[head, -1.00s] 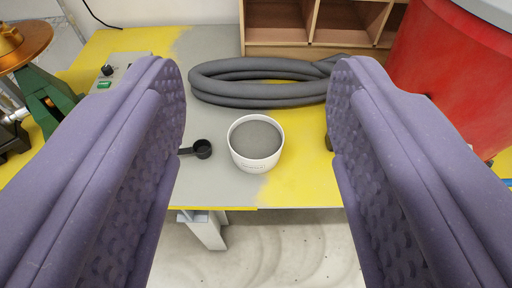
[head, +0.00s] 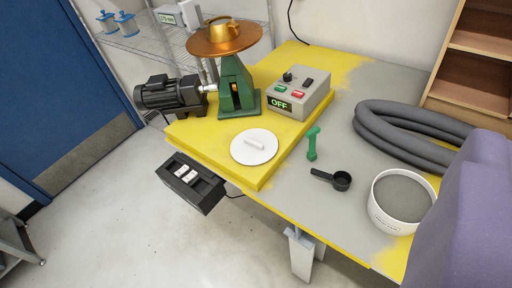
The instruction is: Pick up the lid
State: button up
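A white round lid (head: 240,155) with a raised bar handle lies flat on the yellow part of the bench, near its front left edge. A white tub (head: 385,222) filled with grey powder stands open at the right. Part of my purple gripper (head: 468,215) shows at the right edge, in front of the tub's right side and well to the right of the lid. Only one finger shows, so its opening cannot be told. Nothing is seen touching the lid.
Behind the lid stand a control box (head: 300,92) reading OFF and a green stand with a copper dish (head: 225,38). A green tool (head: 313,145), black scoop (head: 332,178) and grey hose (head: 415,130) lie to the right. A black switch box (head: 190,183) hangs at the front edge.

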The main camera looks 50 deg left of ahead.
aim_at(255, 146)
jog(key=i+j+z, duration=0.1)
jog(key=j, duration=0.25)
jog(key=i+j+z, duration=0.1)
jog(key=i+j, duration=0.4)
jog(key=j, duration=0.2)
jog(key=i+j+z, duration=0.15)
jog(key=j, duration=0.2)
jog(key=i+j+z, duration=0.1)
jog(key=j, duration=0.25)
jog(key=i, duration=0.1)
